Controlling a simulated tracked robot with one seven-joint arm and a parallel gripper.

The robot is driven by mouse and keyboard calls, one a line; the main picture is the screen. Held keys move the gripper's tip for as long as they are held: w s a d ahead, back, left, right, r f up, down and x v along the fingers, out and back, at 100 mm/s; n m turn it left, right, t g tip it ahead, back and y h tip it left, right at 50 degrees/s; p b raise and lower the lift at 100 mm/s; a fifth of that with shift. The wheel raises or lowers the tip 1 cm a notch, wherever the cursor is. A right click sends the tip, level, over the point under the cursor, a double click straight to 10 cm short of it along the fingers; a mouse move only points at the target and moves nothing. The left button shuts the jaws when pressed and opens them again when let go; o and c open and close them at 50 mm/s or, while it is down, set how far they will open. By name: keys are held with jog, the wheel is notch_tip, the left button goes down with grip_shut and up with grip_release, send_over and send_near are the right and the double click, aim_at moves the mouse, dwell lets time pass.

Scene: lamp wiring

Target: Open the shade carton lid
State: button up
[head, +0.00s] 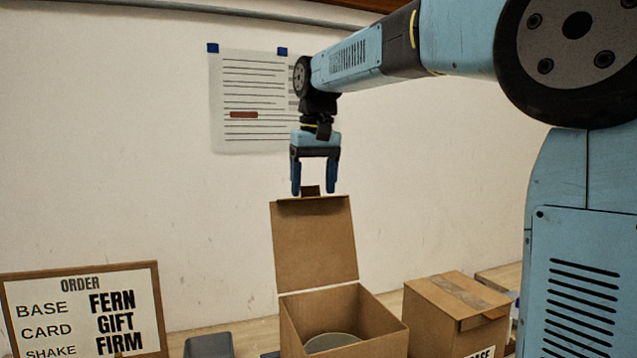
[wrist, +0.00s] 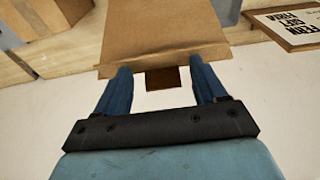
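The shade carton (head: 368,345) is a brown cardboard box with its lid (head: 313,243) standing up, leaning slightly back from the rear edge. A round, pale greenish thing (head: 332,342) shows inside the carton. A small dark brown tab (head: 310,190) sticks up from the lid's top edge; it also shows in the wrist view (wrist: 163,78). My gripper (head: 313,190) points down just above the lid's top edge. Its blue fingers are apart, one on each side of the tab, with gaps to it in the wrist view (wrist: 160,88).
A closed, taped brown carton (head: 457,305) stands right of the open one. A framed order board (head: 85,310) stands at the left. A dark grey container (head: 208,345) sits between board and carton. A paper sheet (head: 250,100) hangs on the wall behind.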

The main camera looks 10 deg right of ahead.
notch_tip(320, 180, up, 14)
jog(key=s, duration=0.2)
jog(key=shift+d+f, duration=0.2)
jog(key=shift+f, duration=0.05)
dwell(0.4)
